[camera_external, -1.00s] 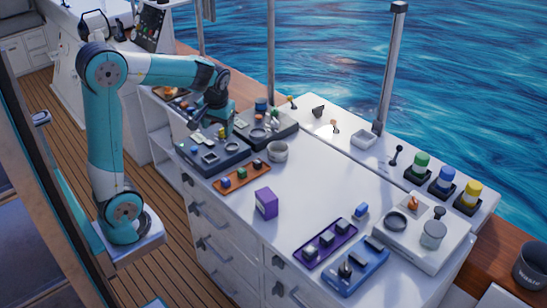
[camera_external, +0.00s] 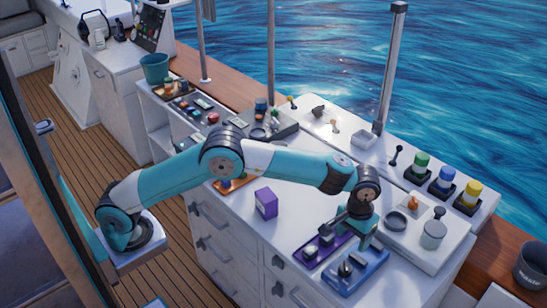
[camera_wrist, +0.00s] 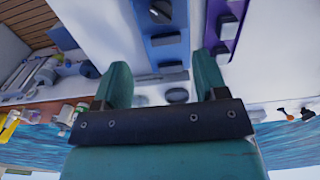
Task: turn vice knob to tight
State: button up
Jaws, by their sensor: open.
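A blue fixture (camera_external: 352,275) with dark metal parts on it sits at the front right of the white counter; it looks like the vice, though I cannot be sure. In the wrist view the blue fixture (camera_wrist: 172,52) runs up from between my fingers. A small grey rounded part (camera_wrist: 178,95) shows between the fingers near the palm; I cannot tell if it is the knob. My gripper (camera_external: 366,244) is over the far right end of the blue fixture, pointing down. In the wrist view my gripper (camera_wrist: 163,72) has its teal fingers wide apart, with nothing held.
A purple tray (camera_external: 308,262) with dark blocks lies just left of the blue fixture. A white panel (camera_external: 425,258) with a ring and a jar is close on the right. A purple box (camera_external: 265,203) stands to the left.

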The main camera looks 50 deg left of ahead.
aim_at(346, 265)
notch_tip(346, 265, down, 14)
jog(key=shift+r+p, duration=0.25)
jog(key=shift+p, duration=0.9)
jog(key=c, duration=0.9)
